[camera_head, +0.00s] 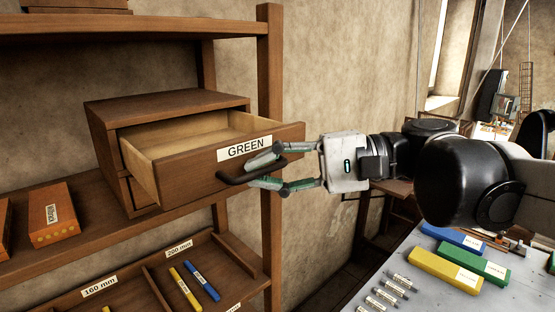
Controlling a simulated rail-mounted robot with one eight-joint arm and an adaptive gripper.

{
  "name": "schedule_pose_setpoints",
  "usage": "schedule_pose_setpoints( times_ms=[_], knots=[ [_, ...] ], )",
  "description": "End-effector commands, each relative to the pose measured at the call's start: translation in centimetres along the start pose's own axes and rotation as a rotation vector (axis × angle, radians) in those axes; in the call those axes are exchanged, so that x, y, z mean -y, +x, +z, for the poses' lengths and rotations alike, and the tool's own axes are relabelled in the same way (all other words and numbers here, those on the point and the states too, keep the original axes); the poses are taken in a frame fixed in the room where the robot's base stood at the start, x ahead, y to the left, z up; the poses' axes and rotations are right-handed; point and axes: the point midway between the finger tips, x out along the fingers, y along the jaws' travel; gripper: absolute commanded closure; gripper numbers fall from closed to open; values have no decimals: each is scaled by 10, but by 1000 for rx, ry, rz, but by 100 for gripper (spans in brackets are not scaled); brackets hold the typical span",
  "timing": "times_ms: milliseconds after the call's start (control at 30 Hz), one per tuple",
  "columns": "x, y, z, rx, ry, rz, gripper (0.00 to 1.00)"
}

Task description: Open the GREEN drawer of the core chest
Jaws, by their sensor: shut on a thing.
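The core chest (165,106) is a wooden box on the middle shelf of the rack. Its top drawer, the GREEN drawer (210,184), carries a white label reading GREEN (245,148) and is pulled well out; its inside looks empty where I can see it. My gripper (264,170) is shut on the drawer's dark bar handle (237,180), with one finger above it and one below. A lower drawer front (142,194) shows partly beneath and looks shut; the rest of it is hidden by the GREEN drawer.
A wooden box labelled Vilbruck (53,214) stands left of the chest. Below is a divided tray (138,278) with yellow and blue rods. The rack's upright post (272,225) is close behind the gripper. A grey table (405,255) with coloured boxes is at the lower right.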

Motion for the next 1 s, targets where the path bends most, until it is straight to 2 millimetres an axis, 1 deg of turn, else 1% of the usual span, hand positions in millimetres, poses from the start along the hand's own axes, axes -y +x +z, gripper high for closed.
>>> schedule_pose_setpoints(
  times_ms=[367,400,567,867,1000],
  knots=[
    [0,0,2,4,0,0,100],
    [0,0,2,4,0,0,92],
    [0,0,2,4,0,0,72],
    [0,-2,2,3,0,0,72],
    [0,-11,1,0,0,0,72]
  ],
)
